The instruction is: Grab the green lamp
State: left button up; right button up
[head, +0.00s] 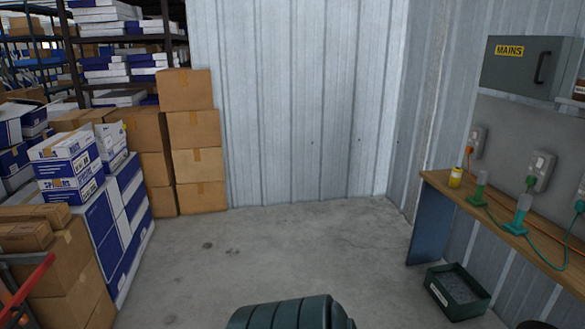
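Two small lamp-like items stand on the wooden bench (510,226) at the right of the head view. One has a dark green base and a greenish upright body (481,188). The other, nearer and further right, has a teal base and a pale bluish upright body (523,211). Both look upright, with thin green cable near them. I cannot tell for sure which one is the green lamp. Neither of my grippers is in view, and nothing is seen touching these items.
A yellow container (455,178) stands on the bench's far end. Sockets with cables and a grey MAINS box (522,66) are above. A dark green bin (457,291) is on the floor below. Stacked cartons (190,130) line the left.

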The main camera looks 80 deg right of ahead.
aim_at(484, 177)
jog(key=z, duration=4)
jog(key=i+z, duration=0.2)
jog(key=z, duration=0.2)
jog(key=i+j+z, duration=0.15)
jog(key=z, duration=0.25)
